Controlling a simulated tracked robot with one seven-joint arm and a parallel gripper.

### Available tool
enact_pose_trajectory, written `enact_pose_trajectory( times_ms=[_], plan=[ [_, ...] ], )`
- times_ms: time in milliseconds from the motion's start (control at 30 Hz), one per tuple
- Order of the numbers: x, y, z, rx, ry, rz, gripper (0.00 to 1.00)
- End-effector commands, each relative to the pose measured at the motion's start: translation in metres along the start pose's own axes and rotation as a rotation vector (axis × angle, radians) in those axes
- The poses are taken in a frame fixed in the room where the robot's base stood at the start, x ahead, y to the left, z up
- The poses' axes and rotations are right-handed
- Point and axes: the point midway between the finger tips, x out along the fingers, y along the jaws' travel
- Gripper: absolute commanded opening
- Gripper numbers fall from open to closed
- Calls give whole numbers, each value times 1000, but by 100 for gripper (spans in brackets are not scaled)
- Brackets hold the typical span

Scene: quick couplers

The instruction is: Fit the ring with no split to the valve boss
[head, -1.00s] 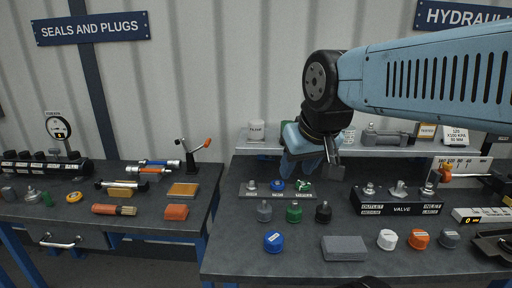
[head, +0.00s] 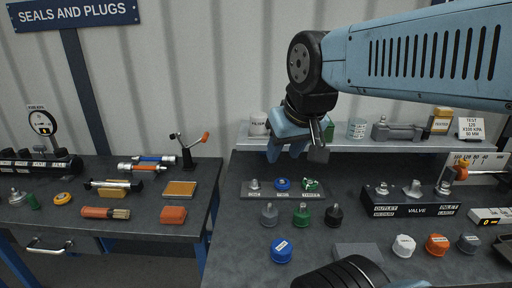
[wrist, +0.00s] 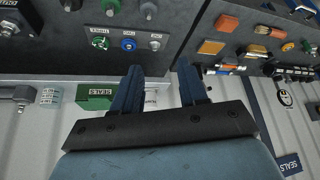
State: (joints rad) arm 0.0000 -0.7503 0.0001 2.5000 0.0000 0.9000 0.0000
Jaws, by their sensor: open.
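A small plate (head: 297,196) on the right bench bears a grey fitting (head: 254,184), a blue one (head: 282,184) and a green one (head: 310,185). It shows upside down in the wrist view (wrist: 142,33). Any split in a ring is too small to make out. The black valve block (head: 410,209) stands to the right, with metal bosses (head: 413,189) on top. Its front reads OUTLET, VALVE and INLET. My gripper (head: 297,153) hangs open and empty above and behind the plate. Its two spread blue fingers (wrist: 160,88) show in the wrist view.
Grey (head: 269,214), green (head: 301,215) and black (head: 336,216) fittings stand before the plate. Blue (head: 281,251), white (head: 404,246), orange (head: 437,244) and grey (head: 468,243) caps line the front around a grey pad (head: 358,250). A shelf (head: 350,143) with jars runs behind.

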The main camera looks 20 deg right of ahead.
Motion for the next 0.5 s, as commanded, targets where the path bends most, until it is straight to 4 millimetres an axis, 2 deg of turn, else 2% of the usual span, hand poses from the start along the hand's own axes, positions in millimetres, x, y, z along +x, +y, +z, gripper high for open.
enact_pose_trajectory(
  times_ms=[33,267,500],
  plan=[
    [0,0,0,0,0,0,44],
    [6,3,-10,-57,-30,12,66],
    [33,19,-47,-294,-148,51,88]
  ],
)
